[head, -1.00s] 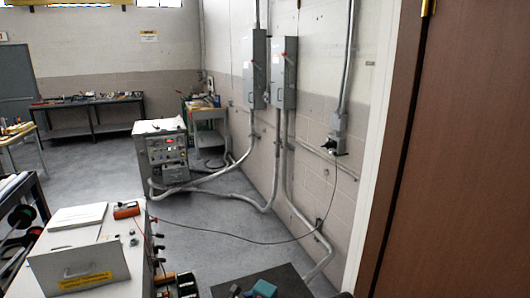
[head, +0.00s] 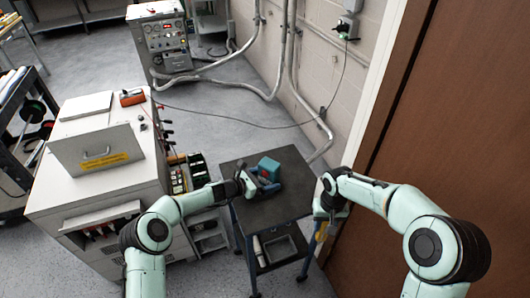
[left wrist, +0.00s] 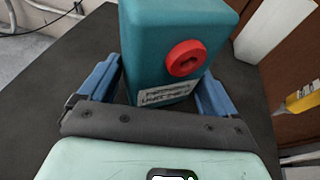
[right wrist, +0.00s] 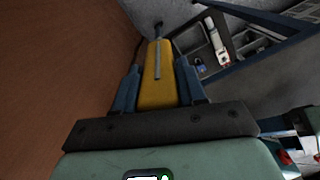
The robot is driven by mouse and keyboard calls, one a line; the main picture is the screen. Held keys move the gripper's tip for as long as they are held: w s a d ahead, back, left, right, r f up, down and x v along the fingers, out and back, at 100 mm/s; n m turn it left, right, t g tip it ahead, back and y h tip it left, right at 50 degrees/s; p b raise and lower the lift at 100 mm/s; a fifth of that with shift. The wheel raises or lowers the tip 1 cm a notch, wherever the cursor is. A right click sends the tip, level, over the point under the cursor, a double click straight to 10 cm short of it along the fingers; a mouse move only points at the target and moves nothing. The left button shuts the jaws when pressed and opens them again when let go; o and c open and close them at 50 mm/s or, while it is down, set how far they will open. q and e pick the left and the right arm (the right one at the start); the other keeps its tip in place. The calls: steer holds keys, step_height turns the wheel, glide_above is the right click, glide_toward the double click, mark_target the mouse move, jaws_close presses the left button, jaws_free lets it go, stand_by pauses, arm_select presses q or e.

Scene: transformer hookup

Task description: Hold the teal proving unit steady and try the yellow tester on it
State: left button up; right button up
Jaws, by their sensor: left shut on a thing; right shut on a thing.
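The teal proving unit (head: 269,167) stands on the dark top of a small cart (head: 287,209). In the left wrist view the unit (left wrist: 158,35) shows a round red socket and a white label. My left gripper (head: 262,181) is shut on it, with blue fingers (left wrist: 157,90) on either side. My right gripper (head: 326,207) is shut on the yellow tester (right wrist: 157,72), to the right of the cart and apart from the unit. The tester also shows at the right edge of the left wrist view (left wrist: 303,98). Its dark tip points away from the gripper.
A grey cabinet (head: 52,197) with an orange meter (head: 131,97) on top stands to the left. A brown door (head: 450,120) is close on the right. The cart has a lower shelf with a tray (head: 284,248). A cable crosses the floor behind the cart.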

stand_by(0.4)
arm_select(q)
steer(key=o, duration=0.5)
